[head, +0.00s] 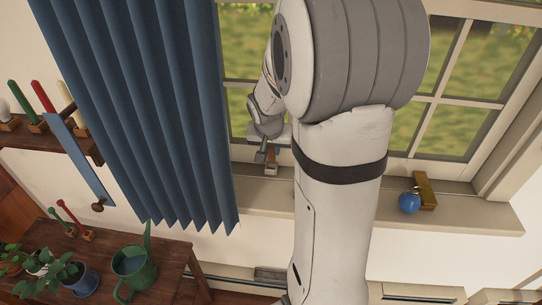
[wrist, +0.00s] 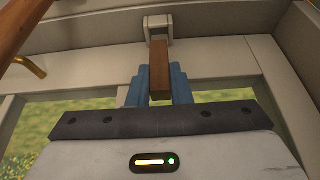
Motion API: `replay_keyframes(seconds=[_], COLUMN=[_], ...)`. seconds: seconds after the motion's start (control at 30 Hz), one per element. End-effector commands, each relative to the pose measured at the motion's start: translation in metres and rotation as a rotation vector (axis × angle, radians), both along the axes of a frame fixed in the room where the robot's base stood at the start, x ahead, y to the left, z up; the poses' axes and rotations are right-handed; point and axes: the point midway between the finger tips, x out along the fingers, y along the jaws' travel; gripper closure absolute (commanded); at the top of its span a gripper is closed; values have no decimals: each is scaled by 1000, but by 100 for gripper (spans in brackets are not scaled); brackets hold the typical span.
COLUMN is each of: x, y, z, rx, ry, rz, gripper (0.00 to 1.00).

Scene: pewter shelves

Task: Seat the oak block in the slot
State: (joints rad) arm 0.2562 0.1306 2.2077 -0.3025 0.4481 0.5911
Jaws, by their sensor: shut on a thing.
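The oak block (wrist: 159,72) is a narrow brown upright piece in the wrist view. My gripper (wrist: 160,90) is shut on it, with a blue finger on each side. A pale grey bracket with an opening (wrist: 157,22), which looks like the slot, sits just beyond the block's far end. The block's end overlaps the bracket's lower part in the picture; I cannot tell whether it is inside or only in front. In the head view my gripper (head: 266,152) is small, at the window beside the curtain, partly hidden by my arm.
A blue curtain (head: 140,100) hangs left of my gripper. A blue ball (head: 409,202) and a brass-coloured block (head: 426,188) rest on the window sill (head: 470,214) at right. A table with plants and a green watering can (head: 134,268) stands at lower left. A wooden rod (wrist: 22,25) crosses the wrist view's upper left.

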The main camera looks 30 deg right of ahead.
Motion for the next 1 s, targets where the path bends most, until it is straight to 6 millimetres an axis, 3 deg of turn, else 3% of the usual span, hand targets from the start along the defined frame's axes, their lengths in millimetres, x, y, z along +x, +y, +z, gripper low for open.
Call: replay_keyframes(seconds=[0.1,0.2,0.63,0.67,0.9,1.0], x=[-1,0,0,0,0,0], y=[0,0,1,1,1,1], z=[-22,-31,-37,-36,-35,-35], rx=[1,0,0,0,0,1], ry=[6,3,0,0,1,1], rz=[1,1,1,2,2,2], gripper=[100,100,100,81,61,60])
